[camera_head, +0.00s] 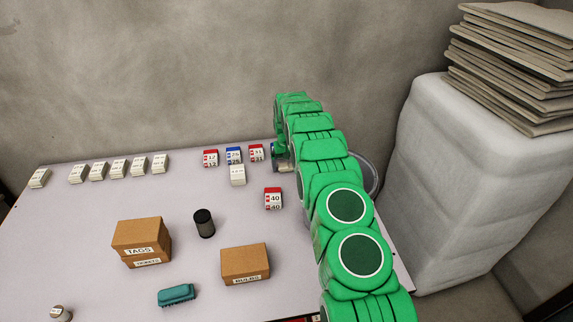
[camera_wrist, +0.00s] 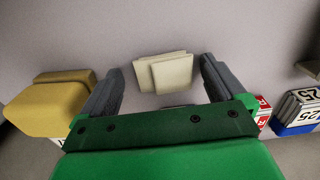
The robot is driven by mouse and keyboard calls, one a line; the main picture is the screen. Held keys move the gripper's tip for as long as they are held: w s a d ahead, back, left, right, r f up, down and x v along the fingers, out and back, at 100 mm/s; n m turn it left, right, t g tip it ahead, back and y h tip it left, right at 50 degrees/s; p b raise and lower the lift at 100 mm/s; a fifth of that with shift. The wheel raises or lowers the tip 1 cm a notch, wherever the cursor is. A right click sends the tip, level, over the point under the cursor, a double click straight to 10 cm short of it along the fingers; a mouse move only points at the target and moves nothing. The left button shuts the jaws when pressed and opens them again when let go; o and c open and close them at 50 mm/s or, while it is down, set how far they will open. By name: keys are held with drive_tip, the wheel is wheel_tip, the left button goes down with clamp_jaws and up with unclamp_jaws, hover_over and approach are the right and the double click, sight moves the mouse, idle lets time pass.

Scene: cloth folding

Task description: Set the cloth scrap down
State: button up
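My gripper (camera_wrist: 162,70) is open in the wrist view, with its two grey fingers wide apart. A pale beige, flat, layered piece (camera_wrist: 165,72), which looks like the cloth scrap, shows between the fingertips on the light surface. A gap shows on each side of it, so neither finger touches it. I cannot tell how high the gripper is above the surface. In the head view my green arm reaches to the back of the table, and the fingertips and the beige piece are not clearly visible there.
On the table (camera_head: 100,215) stand red and blue number blocks (camera_head: 234,155), a pale block (camera_head: 237,175), cardboard boxes (camera_head: 245,263), a dark cylinder (camera_head: 204,223) and a teal brush (camera_head: 178,295). In the wrist view a yellowish stack (camera_wrist: 48,105) is left of the fingers, blocks (camera_wrist: 296,110) right.

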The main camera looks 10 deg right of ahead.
sight(287, 166)
idle(0.3)
wheel_tip(287, 166, up, 12)
drive_tip(key=r, duration=0.1)
drive_tip(key=s+r, duration=1.2)
drive_tip(key=r, duration=0.1)
drive_tip(key=s+a+r+g, duration=0.1)
drive_tip(key=s+r, duration=0.3)
drive_tip(key=s, duration=0.5)
drive_tip(key=s+r, duration=0.5)
drive_tip(key=s, duration=3.9)
drive_tip(key=shift+s+a+f+g, duration=0.2)
drive_tip(key=shift+a+f+g, duration=0.15)
drive_tip(key=shift+f+g, duration=0.05)
